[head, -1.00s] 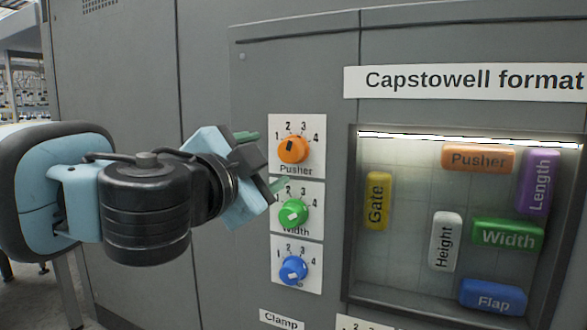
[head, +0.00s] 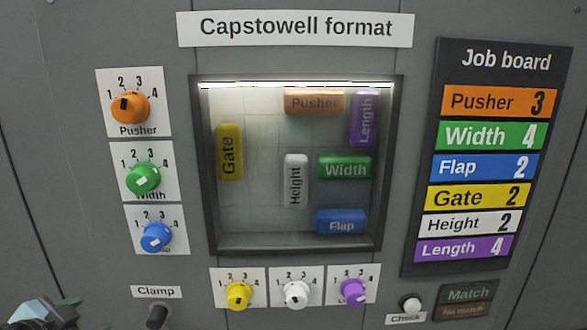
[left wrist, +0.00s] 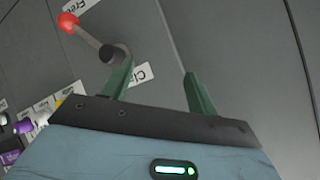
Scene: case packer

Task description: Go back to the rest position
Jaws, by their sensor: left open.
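My left gripper (head: 84,312) is low at the left edge of the head view, mostly cut off by the frame. In the left wrist view its two green fingers (left wrist: 158,82) stand apart with nothing between them. The grey panel lies beyond the fingers. A clamp lever (left wrist: 90,37) with a red ball end shows behind the left finger; I cannot tell whether they touch. My right gripper is not in view.
The panel holds orange (head: 130,105), green (head: 143,178) and blue (head: 156,237) knobs at left, and yellow (head: 238,295), white (head: 297,293) and purple (head: 353,291) knobs below the window (head: 390,170). A job board (head: 506,60) hangs at right.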

